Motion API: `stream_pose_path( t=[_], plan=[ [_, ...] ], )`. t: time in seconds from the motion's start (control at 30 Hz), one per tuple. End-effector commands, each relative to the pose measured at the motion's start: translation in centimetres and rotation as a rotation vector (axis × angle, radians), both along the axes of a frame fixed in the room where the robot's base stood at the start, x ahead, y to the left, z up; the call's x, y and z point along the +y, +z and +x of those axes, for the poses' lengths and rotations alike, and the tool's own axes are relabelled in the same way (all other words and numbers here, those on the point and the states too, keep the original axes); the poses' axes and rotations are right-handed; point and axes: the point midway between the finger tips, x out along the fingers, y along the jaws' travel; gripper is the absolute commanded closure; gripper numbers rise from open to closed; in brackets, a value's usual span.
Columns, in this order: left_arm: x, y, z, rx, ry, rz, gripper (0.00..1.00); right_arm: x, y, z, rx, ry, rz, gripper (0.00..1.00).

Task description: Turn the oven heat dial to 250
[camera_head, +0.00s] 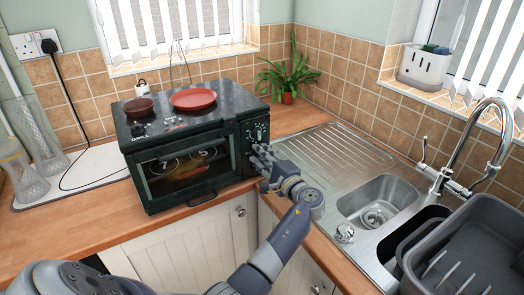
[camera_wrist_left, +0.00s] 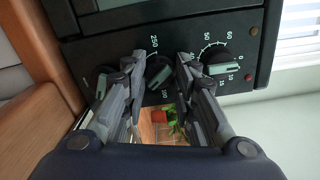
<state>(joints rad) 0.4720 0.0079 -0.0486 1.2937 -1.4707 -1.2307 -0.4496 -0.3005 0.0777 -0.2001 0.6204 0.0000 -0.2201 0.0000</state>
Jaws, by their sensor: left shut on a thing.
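The black oven (camera_head: 185,150) stands on the wooden worktop with its control panel at its right side. The heat dial (camera_wrist_left: 158,72), a dark knob with a grey-green pointer bar, sits between numbers that include 250 and 100 in the left wrist view. Its pointer lies at a slant, and I cannot tell its exact setting. My left gripper (camera_head: 258,152) is at the panel, and its fingers (camera_wrist_left: 158,75) are shut on the heat dial from both sides. The fingers hide part of the scale. My right gripper is not in view.
A timer dial (camera_wrist_left: 219,61) sits beside the heat dial, and another knob (camera_wrist_left: 101,86) is on the other side. The steel sink (camera_head: 378,200) is to the right. A plant (camera_head: 287,78) stands behind.

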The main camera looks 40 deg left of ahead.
Motion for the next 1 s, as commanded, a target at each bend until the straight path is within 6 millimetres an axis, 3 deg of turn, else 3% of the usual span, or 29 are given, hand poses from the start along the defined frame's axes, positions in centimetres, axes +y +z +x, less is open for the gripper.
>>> stream_pose_path(
  t=[0.03,1.0],
  plan=[
    [0.1,0.9,0.1,0.038,-0.001,0.024,0.97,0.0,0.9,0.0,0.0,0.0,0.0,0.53],
    [0.2,1.0,0.2,0.889,0.004,0.376,0.97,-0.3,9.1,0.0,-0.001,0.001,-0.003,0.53]
  ],
)
